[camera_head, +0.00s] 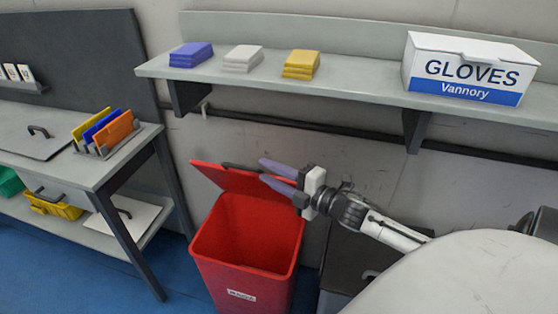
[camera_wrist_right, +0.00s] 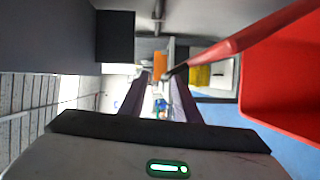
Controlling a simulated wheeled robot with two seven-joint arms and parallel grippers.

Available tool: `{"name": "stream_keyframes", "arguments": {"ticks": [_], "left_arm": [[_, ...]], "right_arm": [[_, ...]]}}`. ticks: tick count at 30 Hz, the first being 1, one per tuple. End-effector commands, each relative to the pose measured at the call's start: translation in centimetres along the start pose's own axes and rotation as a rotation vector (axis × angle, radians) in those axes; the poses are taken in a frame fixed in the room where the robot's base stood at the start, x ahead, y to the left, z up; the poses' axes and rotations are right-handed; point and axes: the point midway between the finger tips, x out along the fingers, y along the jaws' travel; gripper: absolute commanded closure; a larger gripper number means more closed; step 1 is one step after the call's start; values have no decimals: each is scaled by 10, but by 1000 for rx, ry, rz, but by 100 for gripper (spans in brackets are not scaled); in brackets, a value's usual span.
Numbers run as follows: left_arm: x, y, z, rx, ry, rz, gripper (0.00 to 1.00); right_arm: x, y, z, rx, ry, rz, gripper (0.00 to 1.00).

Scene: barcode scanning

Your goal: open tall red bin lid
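The tall red bin (camera_head: 250,285) stands on the floor below the shelf, with its inside visible from above. Its red lid (camera_head: 228,178) is raised and tilted at the bin's back edge, with a dark handle (camera_head: 240,168) along its upper edge. My right gripper (camera_head: 263,171) is at the right end of the lid, its two purple-grey fingers apart and pointing left. No object shows held between them; whether they touch the lid is unclear. The right wrist view shows the spread fingers (camera_wrist_right: 161,85) with red bin surfaces (camera_wrist_right: 285,75) on the right. My left gripper is not in view.
A dark bin (camera_head: 345,265) stands right of the red one, partly behind my arm. The shelf (camera_head: 350,85) above holds colored stacks and a glove box (camera_head: 468,70). A grey table (camera_head: 60,165) with colored folders (camera_head: 105,130) stands left.

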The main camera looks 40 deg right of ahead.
Motion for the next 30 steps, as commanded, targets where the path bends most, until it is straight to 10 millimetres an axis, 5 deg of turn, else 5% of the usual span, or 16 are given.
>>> {"name": "stream_keyframes", "arguments": {"ticks": [30], "left_arm": [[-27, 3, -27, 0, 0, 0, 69]], "right_arm": [[-71, 10, 1, 1, -1, -2, 70]]}}
